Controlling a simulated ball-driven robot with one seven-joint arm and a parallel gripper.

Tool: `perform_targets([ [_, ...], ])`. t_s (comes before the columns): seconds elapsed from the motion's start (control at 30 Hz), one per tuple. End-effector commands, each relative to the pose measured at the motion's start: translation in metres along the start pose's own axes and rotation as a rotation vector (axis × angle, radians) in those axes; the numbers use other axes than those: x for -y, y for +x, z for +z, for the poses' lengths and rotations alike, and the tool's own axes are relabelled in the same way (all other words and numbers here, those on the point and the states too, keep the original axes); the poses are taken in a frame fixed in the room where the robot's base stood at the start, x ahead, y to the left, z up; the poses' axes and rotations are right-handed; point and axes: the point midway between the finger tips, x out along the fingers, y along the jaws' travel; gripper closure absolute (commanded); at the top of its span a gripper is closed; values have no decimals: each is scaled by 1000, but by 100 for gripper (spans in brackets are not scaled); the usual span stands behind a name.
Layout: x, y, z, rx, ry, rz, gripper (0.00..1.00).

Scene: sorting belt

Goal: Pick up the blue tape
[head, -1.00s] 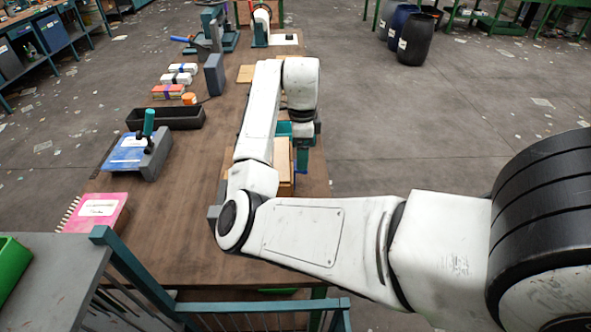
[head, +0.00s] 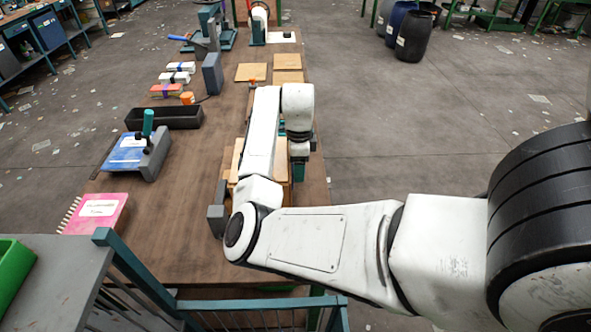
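My white arm reaches over the brown table (head: 180,230). Its wrist points down on the right side of the table, with my gripper (head: 299,168) at its lower end. The gripper is small and partly covered by my own arm, so its fingers do not show clearly. It is above or beside a light wooden stack (head: 238,160). I cannot make out a blue tape in this view; it may be hidden behind my arm or gripper.
A grey block (head: 217,218) stands left of my elbow. A black tray (head: 165,117), a blue book in a grey holder (head: 128,153) and a pink notebook (head: 96,211) lie at left. Flat wooden boards (head: 251,72) lie farther back.

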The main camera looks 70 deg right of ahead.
Motion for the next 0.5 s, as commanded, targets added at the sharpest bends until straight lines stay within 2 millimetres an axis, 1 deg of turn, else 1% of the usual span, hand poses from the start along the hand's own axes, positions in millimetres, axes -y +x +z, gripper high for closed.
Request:
perform_targets([
  [0.03, 0, 0, 0, 0, 0, 0, 43],
  [0.07, 0, 0, 0, 0, 0, 0, 46],
  [0.43, 0, 0, 0, 0, 0, 0, 81],
  [0.5, 0, 0, 0, 0, 0, 0, 82],
])
